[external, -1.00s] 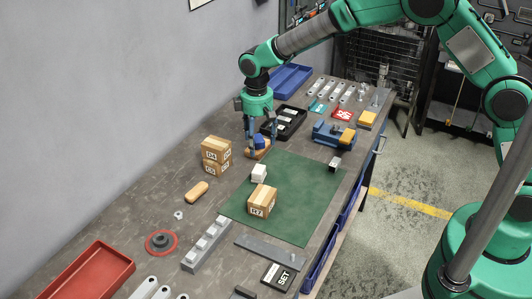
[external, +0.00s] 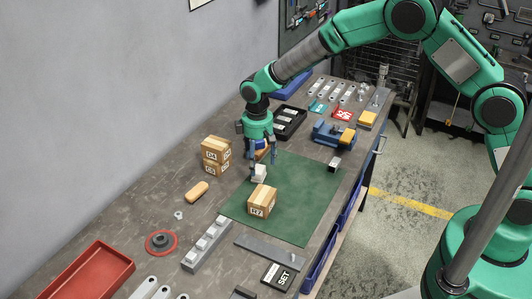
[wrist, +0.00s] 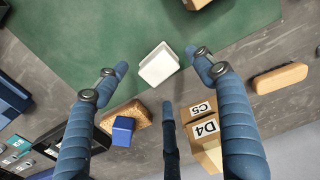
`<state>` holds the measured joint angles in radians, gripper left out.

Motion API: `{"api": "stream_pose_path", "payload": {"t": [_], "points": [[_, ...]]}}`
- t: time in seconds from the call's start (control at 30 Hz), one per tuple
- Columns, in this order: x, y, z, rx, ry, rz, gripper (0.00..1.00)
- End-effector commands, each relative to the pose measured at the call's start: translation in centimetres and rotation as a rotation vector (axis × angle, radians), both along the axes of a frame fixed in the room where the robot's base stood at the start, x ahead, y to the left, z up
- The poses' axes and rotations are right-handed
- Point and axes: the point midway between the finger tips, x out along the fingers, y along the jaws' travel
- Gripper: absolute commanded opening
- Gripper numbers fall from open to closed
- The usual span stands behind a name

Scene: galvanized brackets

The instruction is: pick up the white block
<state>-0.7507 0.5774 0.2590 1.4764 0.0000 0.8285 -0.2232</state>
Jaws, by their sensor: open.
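The white block (external: 259,173) sits on the green mat (external: 310,187), near the mat's left edge, behind the wooden box marked R7 (external: 262,201). In the wrist view the white block (wrist: 158,64) lies just beyond the fingertips, in line with the gap between them. My gripper (external: 264,167) is open and above the block, pointing down. In the wrist view my gripper (wrist: 159,60) shows its blue fingers spread wide with nothing between them. I cannot tell the exact height of the fingertips over the block.
A tan piece with a blue block (wrist: 123,130) lies close to the fingers. Stacked boxes D4 and C5 (external: 215,155) stand to the left. A wooden bar (external: 197,192) lies nearer. The mat's right side is mostly clear.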

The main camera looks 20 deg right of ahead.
Motion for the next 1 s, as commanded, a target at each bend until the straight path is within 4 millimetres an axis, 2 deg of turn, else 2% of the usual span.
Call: {"api": "stream_pose_path", "payload": {"t": [0.27,0.7,1.0], "points": [[0.0,0.0,-0.3,-0.001,0.001,0.000,0.69],[0.0,-0.2,-4.7,-0.001,0.001,0.000,0.69],[0.0,-0.2,-5.2,-0.001,0.001,0.000,0.69]]}}
